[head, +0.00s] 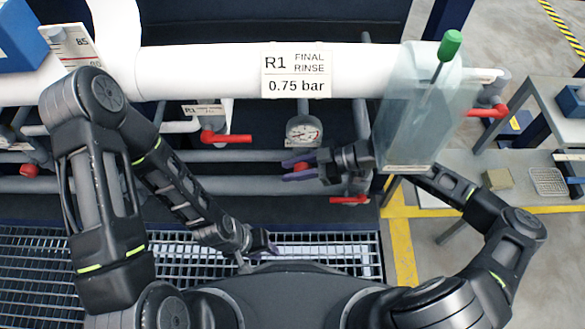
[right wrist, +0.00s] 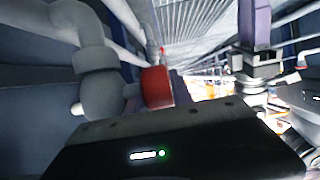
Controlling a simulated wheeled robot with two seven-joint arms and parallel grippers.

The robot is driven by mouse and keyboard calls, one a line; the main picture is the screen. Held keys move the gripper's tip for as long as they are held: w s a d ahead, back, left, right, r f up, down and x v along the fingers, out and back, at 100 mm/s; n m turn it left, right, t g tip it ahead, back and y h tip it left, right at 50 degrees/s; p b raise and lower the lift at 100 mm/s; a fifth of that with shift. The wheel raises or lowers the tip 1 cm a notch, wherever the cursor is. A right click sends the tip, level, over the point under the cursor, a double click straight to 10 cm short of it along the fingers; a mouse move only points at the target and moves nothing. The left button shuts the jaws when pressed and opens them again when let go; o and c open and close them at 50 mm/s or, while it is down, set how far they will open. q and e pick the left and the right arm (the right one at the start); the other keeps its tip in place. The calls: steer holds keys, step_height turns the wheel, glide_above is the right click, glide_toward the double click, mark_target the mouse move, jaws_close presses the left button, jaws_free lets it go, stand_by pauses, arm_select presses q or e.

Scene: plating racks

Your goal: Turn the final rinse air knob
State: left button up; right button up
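The sign "R1 FINAL RINSE 0.75 bar" (head: 296,71) is on the thick white pipe. Below it is a round gauge (head: 303,130). A red knob (head: 301,167) sits just under the gauge, and a red cylindrical knob also shows in the right wrist view (right wrist: 157,87). My right gripper (head: 298,168) comes in from the right with its purple fingers apart, one above and one below the knob. I cannot tell whether they touch it. My left gripper (head: 268,246) is lower, over the grating, away from the knob. Its finger gap is unclear.
Red lever handles show at the left (head: 226,137), below my right gripper (head: 349,200) and at the right (head: 487,111). Another red knob (head: 29,170) is far left. A clear holder with a green-handled tool (head: 450,45) hangs above my right forearm. Metal grating (head: 330,257) lies below.

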jaws_close()
steer(key=y+b, duration=0.2)
steer(key=b, duration=0.3)
steer(key=y+b, duration=0.2)
steer(key=b, duration=0.3)
steer(key=y+b, duration=0.2)
steer(key=b, duration=0.3)
steer(key=shift+d+r+b, duration=0.25)
steer(key=shift+r+b, duration=0.05)
steer(key=shift+b, duration=0.1)
arm_select(q)
steer(key=w+a+f+t+b, duration=0.1)
steer(key=w+f, duration=0.2)
steer(key=f, duration=1.4)
steer(key=shift+w+a+f+n+b, duration=0.2)
steer(key=shift+a+f+n+b, duration=0.05)
steer(key=shift+a+n+b, duration=0.1)
arm_select(e)
steer(key=shift+r+y, duration=0.45)
steer(key=shift+y, duration=0.15)
steer(key=shift+o, duration=1)
jaws_free()
steer(key=shift+d, duration=0.1)
